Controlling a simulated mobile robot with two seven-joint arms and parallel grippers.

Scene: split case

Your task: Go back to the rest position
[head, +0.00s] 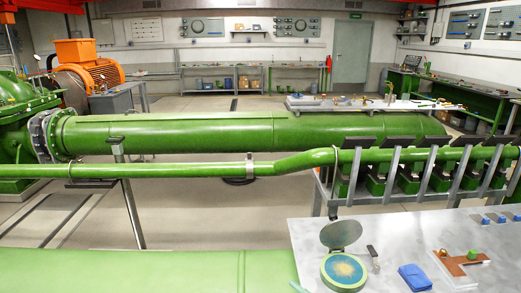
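Neither of my grippers shows in the head view, and no arm can be made out. A grey table (320,236) stands at the lower right. On it is a round green case (344,270) with its grey lid (341,234) standing open behind it. The inside of the case is blue with a tan middle. A small key-like metal piece (373,257) lies just right of the case. A blue block (414,277) lies farther right.
A brown piece with green parts (464,262) and several small blue blocks (487,218) lie at the table's right. A large green pipe (170,135) and a thin green pipe (190,170) cross behind. Open floor (190,215) lies left of the table.

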